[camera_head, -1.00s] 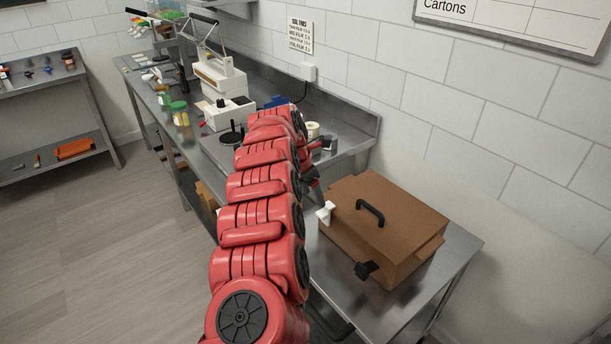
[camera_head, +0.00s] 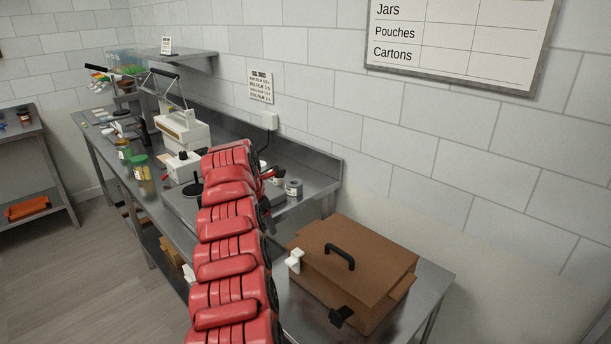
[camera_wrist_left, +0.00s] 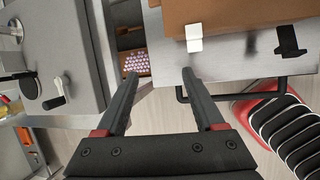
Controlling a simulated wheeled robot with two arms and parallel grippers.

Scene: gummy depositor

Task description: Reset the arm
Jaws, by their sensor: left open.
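My red arm rises from the bottom middle of the head view, with its end over the near end of the long steel bench. Its links hide most of the gripper there. In the left wrist view my left gripper (camera_wrist_left: 160,78) is open, with two dark parallel fingers and nothing between them. The gripper hangs above the gap between the bench, at left, and the small table, at top right. My right gripper is not in view.
A brown box (camera_head: 352,262) with a black handle and white latch stands on the small steel table (camera_head: 432,283). The long bench (camera_head: 322,180) carries a white machine (camera_head: 183,130), a green-lidded jar (camera_head: 142,172) and a grey can (camera_head: 294,188). A box of pinkish pieces (camera_wrist_left: 137,62) lies low in the gap.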

